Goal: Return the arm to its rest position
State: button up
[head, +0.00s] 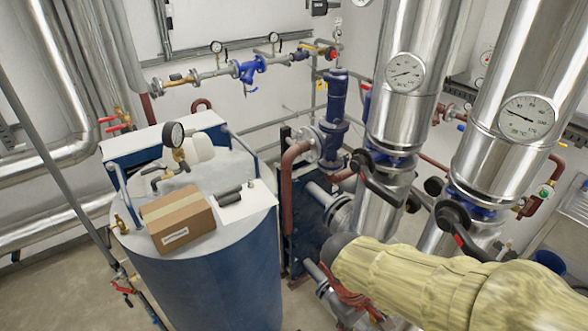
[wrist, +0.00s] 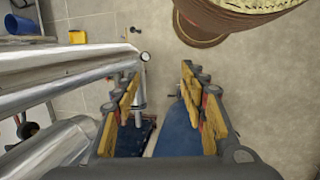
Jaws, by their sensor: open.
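My arm, in a pale yellow cover (head: 440,285), reaches in from the lower right of the head view, in front of the large silver pipes. My gripper (wrist: 160,95) shows in the wrist view with its two yellow-padded fingers spread wide apart. Nothing is held between them. Blue surfaces and the concrete floor (wrist: 255,85) show beyond the fingers, some distance off. I cannot make out the gripper's fingers clearly in the head view.
A blue tank (head: 215,275) carries a cardboard box (head: 180,222), a pressure gauge (head: 174,134) and a white sheet (head: 247,203) with dark cylinders. Silver pipes (head: 508,100) with gauges and valves crowd the right. A blue bucket (wrist: 22,26) stands on the floor.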

jog(key=d+f+m+t+y+b, duration=0.1)
jog(key=m+t+b, duration=0.1)
jog(key=b, duration=0.3)
jog(key=s+d+f+m+t+y+b, duration=0.1)
jog(key=m+t+b, duration=0.1)
jog(key=b, duration=0.4)
jog(key=s+d+f+m+t+y+b, duration=0.1)
jog(key=f+m+t+b, duration=0.1)
jog(key=b, duration=0.4)
jog(key=shift+d+m, duration=0.4)
jog(key=shift+m, duration=0.1)
